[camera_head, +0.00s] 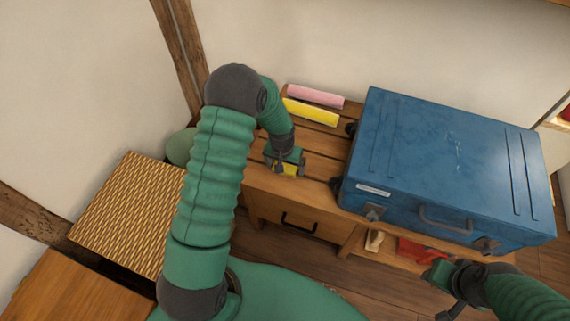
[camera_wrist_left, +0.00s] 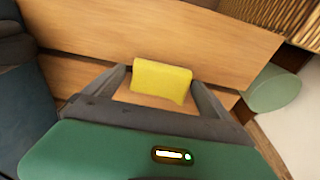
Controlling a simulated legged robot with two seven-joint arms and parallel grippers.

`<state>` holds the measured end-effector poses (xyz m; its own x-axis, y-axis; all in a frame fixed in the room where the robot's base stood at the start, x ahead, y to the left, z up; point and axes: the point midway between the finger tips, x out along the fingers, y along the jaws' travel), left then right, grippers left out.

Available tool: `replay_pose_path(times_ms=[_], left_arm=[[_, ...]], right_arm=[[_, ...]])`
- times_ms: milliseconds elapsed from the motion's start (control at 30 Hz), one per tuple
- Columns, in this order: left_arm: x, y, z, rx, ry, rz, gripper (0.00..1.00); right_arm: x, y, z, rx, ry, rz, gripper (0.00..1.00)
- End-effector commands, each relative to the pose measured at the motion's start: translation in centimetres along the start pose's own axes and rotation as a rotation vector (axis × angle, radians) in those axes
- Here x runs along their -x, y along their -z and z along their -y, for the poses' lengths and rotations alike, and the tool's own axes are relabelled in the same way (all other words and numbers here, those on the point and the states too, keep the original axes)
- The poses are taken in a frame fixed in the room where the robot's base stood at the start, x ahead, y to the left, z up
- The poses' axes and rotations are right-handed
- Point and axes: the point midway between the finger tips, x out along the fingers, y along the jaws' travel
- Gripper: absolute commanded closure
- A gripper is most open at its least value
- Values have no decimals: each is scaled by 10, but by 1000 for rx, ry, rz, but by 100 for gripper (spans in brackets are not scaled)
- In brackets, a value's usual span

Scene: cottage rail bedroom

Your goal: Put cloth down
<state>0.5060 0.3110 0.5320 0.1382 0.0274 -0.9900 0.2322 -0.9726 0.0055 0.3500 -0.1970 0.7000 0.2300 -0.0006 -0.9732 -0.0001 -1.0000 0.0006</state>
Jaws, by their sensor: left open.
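A small yellow cloth (camera_wrist_left: 162,82) lies on the wooden slatted bench top, between the fingers of my left gripper (camera_wrist_left: 160,88) in the left wrist view. The fingers stand apart, one on each side of the cloth. In the head view my left gripper (camera_head: 286,164) is low over the bench, and the yellow cloth (camera_head: 290,169) shows just under it. My right gripper (camera_head: 446,290) is at the lower right, in front of the bench; I cannot tell whether its jaws are open.
A blue suitcase (camera_head: 450,165) fills the right of the bench (camera_head: 312,150). A pink roll (camera_head: 315,96) and a yellow roll (camera_head: 310,112) lie at the back. A woven box (camera_head: 125,205) stands to the left. A red item (camera_head: 418,250) is on the lower shelf.

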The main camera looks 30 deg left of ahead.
Motion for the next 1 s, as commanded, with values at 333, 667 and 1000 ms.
replay_pose_path(times_ms=[333,667,1000], left_arm=[[98,2,0,1,3,-7,1],[157,-23,-24,-58,0,-28,1],[233,-144,-75,-231,-38,-91,1]], right_arm=[[36,9,0,0,0,0,64],[41,10,0,0,0,0,64],[41,10,0,0,0,0,64]])
